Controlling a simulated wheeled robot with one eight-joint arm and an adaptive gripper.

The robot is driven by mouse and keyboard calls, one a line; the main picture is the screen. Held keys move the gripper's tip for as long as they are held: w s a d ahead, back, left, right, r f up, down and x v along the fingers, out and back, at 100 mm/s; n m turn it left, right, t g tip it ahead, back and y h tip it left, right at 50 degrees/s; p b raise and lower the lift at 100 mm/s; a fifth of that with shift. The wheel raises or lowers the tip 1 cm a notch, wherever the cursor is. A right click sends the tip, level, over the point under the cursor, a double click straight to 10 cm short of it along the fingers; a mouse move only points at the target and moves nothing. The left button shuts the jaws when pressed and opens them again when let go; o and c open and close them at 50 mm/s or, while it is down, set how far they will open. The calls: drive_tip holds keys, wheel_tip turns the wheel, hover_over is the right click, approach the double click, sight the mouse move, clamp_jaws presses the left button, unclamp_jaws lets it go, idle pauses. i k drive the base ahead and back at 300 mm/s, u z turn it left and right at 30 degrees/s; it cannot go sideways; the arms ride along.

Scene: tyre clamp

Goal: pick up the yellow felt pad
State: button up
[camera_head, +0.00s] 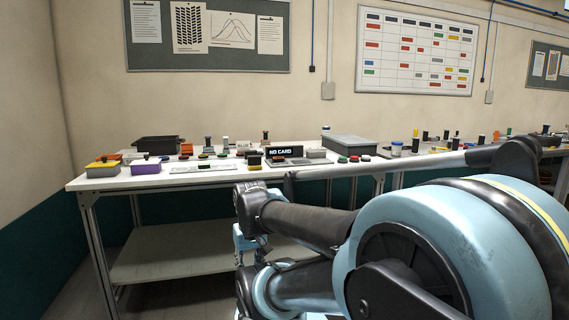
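On the left end of the white workbench (220,180), a small grey box (103,171) has a yellow-orange piece on top. My arm fills the lower right and middle of the view, in front of the bench. I cannot make out any gripper fingers; the arm's far end is hidden behind its own links.
A black tray (158,142) stands at the back left of the bench. A grey container (346,142), a black "NO CARD" display (285,151) and several small knobs and blocks crowd the top. A lower shelf (180,252) sits beneath. Floor is open at the lower left.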

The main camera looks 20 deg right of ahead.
sight(254, 162)
drive_tip(key=z, duration=0.65)
drive_tip(key=i, duration=0.95)
drive_tip(key=z, duration=0.6)
